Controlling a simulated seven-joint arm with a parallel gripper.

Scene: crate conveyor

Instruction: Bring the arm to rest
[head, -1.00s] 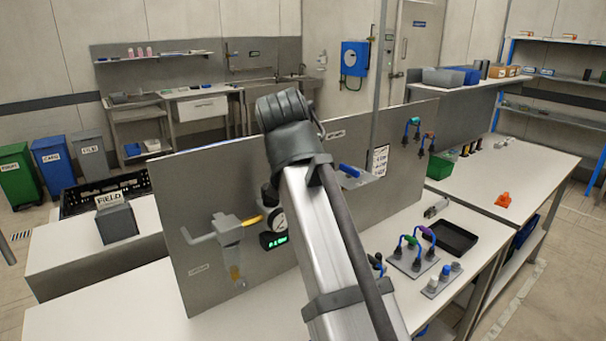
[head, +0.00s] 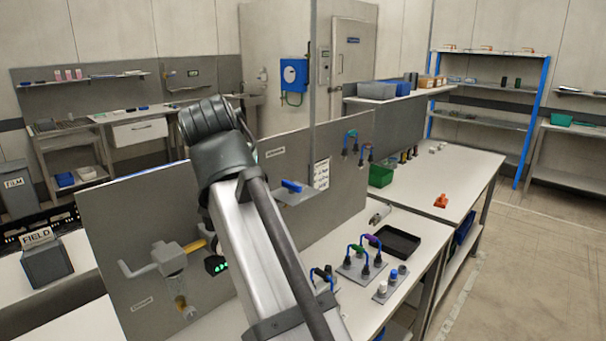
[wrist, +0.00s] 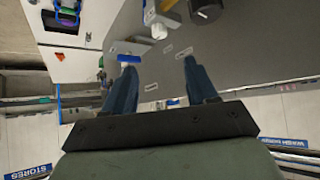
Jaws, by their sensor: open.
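My gripper (wrist: 158,64) shows in the wrist view with its two blue fingers spread apart and nothing between them. The grey panel (wrist: 235,50) fills the view beyond the fingertips, and the gap between the two cannot be judged. In the head view my arm rises from the bottom edge to a dark joint left of centre, in front of the panel (head: 120,240). The gripper itself does not show there.
A white bench (head: 465,175) carries an orange part (head: 441,201), a black tray (head: 414,241) and a plate with coloured cables (head: 350,268). A green bin (head: 381,174) stands behind. A FIELD box (head: 48,266) is at left. Open floor lies at right.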

